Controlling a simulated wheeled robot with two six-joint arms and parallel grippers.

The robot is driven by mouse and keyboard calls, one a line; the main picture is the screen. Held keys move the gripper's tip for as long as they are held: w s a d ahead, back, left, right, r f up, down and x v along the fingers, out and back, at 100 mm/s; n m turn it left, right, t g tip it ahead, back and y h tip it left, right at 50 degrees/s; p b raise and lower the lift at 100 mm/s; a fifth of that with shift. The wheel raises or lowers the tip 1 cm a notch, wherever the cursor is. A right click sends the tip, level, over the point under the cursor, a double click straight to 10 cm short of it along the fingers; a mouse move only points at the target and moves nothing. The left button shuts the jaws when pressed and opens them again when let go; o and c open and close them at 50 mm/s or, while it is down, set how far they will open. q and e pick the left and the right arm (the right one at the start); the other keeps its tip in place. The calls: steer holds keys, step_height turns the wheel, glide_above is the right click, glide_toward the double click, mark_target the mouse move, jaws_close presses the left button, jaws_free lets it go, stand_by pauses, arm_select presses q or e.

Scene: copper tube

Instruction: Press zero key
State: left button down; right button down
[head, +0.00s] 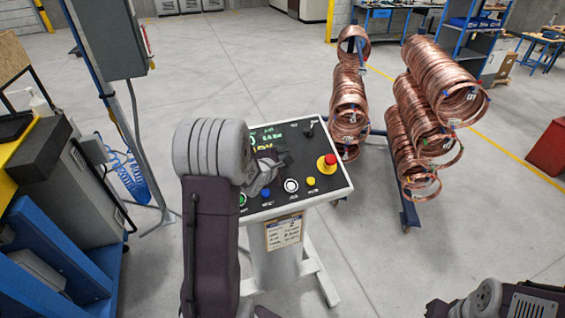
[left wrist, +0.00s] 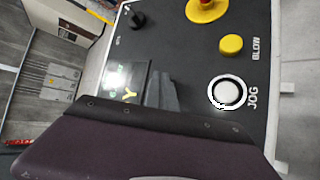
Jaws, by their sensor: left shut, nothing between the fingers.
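The control panel (head: 325,181) is a black sloped top on a white pedestal. My left gripper (head: 258,188) is shut and empty over the panel's left part, in front of the lit display (head: 264,137). A blue button (head: 267,193) and a green button (head: 242,199) lie near the front edge by the gripper; I cannot read their labels. Whether the fingers touch the panel is unclear. A white button (head: 291,186) is marked JOG in the left wrist view (left wrist: 227,92). A yellow button (head: 311,182) is marked BLOW there (left wrist: 231,44). No zero label is legible.
A red stop button (head: 330,160) on a yellow base and a black knob (head: 310,129) also stand on the panel. Copper coils (head: 440,90) hang on a rack behind right. A paper sheet (head: 284,232) is on the pedestal front. Part of my right arm shows at lower right.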

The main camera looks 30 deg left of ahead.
arm_select(q)
steer(key=shift+s+d+r+p, duration=0.1)
steer(key=shift+s+r+p, duration=0.05)
steer(key=shift+r+p, duration=0.15)
steer(key=shift+s+d+r+p, duration=0.1)
steer(key=shift+r+p, duration=0.1)
steer(key=shift+r, duration=0.2)
steer(key=shift+r, duration=0.1)
steer(key=shift+r+p, duration=0.25)
steer(key=shift+p, duration=0.1)
steer(key=r+p, duration=0.1)
steer(key=s+d+r+p, duration=0.1)
steer(key=r+p, duration=0.1)
steer(key=r, duration=0.1)
steer(key=shift+s+d+p, duration=0.15)
steer(key=shift+d+p, duration=0.15)
steer(key=shift+f, duration=0.15)
